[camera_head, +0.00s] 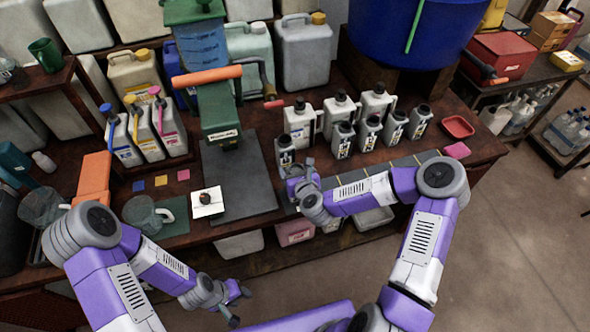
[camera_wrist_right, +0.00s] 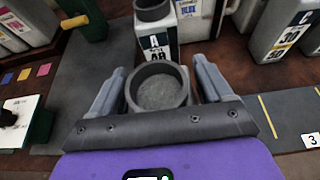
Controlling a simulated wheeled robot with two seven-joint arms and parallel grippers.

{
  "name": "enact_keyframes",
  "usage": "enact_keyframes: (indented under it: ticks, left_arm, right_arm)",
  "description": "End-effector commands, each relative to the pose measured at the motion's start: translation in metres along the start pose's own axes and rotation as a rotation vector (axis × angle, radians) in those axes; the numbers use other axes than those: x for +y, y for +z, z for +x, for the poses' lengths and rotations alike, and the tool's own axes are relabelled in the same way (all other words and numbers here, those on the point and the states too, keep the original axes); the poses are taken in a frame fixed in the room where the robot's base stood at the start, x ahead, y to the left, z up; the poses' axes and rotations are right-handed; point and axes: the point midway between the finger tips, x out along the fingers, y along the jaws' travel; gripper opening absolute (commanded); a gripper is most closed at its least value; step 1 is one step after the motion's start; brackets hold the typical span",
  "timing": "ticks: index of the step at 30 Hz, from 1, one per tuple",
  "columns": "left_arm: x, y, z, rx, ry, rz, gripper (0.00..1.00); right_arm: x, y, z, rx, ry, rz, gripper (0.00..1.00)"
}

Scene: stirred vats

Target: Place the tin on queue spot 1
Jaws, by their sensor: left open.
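My right gripper (camera_wrist_right: 160,80) is shut on a round, open-topped grey tin (camera_wrist_right: 160,93), with one finger on each side of it. In the head view the right gripper (camera_head: 300,178) is over the bench, just right of the dark grey mat, and mostly covers the tin. A dark strip (camera_head: 403,162) with yellow lines runs along the bench front; it also shows in the wrist view, with a number 3 label (camera_wrist_right: 312,140). I cannot make out spot 1. My left gripper (camera_head: 232,301) is open and empty, in front of the bench.
A labelled jar (camera_head: 285,153) stands just behind the tin, with several jars and white jugs (camera_head: 300,122) to its right. A green press (camera_head: 218,110) stands behind the mat (camera_head: 240,180). A red tray (camera_head: 457,126) and pink pad (camera_head: 456,150) lie at the right.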

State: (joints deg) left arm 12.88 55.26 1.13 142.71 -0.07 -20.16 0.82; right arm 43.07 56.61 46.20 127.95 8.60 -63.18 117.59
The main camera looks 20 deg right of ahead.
Motion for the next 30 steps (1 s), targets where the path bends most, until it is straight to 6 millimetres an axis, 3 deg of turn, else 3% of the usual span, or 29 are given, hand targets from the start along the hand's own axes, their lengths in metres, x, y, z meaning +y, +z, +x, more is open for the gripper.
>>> enact_keyframes:
  ticks: [3,14,20,27,30]
  left_arm:
    - [0.0,0.0,0.0,0.0,0.0,0.0,0.43]
    - [0.002,0.0,-0.005,0.0,0.0,0.0,0.43]
    - [0.004,0.0,-0.01,0.0,0.0,0.0,0.43]
    - [0.007,0.001,-0.018,0.0,0.0,0.0,0.43]
    - [0.013,0.002,-0.034,0.0,0.0,0.0,0.43]
  right_arm:
    - [0.0,0.001,0.0,0.0,0.0,0.0,0.93]
    - [0.0,0.006,-0.002,0.0,0.0,-0.001,0.93]
    - [0.0,0.004,-0.036,0.002,0.002,-0.002,0.93]
    - [0.0,0.004,-0.093,0.002,0.002,-0.003,0.93]
    - [-0.002,0.008,-0.096,0.004,-0.002,0.003,0.93]
